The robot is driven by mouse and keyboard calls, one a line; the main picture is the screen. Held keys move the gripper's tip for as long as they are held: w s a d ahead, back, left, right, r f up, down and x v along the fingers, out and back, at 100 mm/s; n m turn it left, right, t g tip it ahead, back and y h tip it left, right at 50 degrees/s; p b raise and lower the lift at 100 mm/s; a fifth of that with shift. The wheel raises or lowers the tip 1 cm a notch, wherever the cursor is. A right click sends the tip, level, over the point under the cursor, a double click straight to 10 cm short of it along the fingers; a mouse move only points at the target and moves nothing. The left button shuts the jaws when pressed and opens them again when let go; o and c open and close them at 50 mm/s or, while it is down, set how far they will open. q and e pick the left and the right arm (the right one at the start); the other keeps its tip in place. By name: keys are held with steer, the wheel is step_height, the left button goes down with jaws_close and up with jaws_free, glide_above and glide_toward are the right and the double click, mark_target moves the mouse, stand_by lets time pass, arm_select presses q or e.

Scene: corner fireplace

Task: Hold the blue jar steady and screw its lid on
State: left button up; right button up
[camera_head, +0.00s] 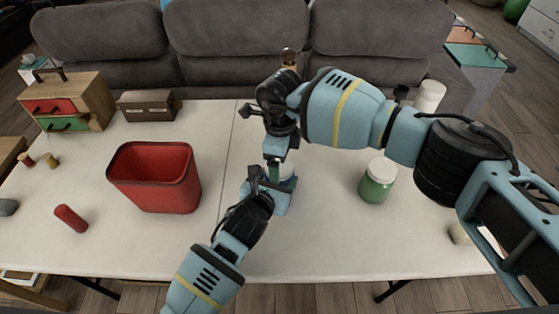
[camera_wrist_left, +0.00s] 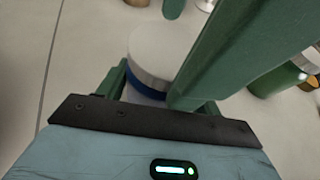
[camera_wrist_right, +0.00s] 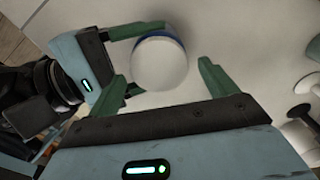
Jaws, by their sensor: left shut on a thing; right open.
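The blue jar (camera_wrist_left: 145,92) stands on the table; in the left wrist view a blue band shows just under its pale round lid (camera_wrist_left: 165,50). The lid rests on top of the jar and looks level; how tightly it sits cannot be told. My left gripper (camera_head: 271,184) is shut on the jar from the near side, low down. My right gripper (camera_head: 277,157) is open just above. In the right wrist view the lid top (camera_wrist_right: 160,64) lies ahead of its fingers, between them across the picture. In the head view the grippers hide most of the jar.
A green jar with a white lid (camera_head: 377,180) stands to the right. A drawer box (camera_head: 68,101) and brown chest (camera_head: 148,105) stand at back left.

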arm_select(q)
steer(key=shift+s+f, duration=0.1)
steer(key=shift+f, duration=0.1)
arm_select(e)
step_height(320, 180, up, 11)
steer(key=shift+a+f, duration=0.1)
arm_select(q)
steer(key=o, duration=2)
steer(key=shift+a+r, duration=0.1)
steer(key=p+v, duration=0.1)
steer(key=v, duration=0.5)
steer(key=shift+s+r, duration=0.1)
steer(key=shift+s, duration=0.1)
steer(key=shift+s+a+r, duration=0.2)
steer(key=shift+s+a, duration=0.05)
steer(key=shift+s, duration=0.3)
arm_select(e)
step_height(320, 180, up, 4)
steer(key=shift+f, duration=0.25)
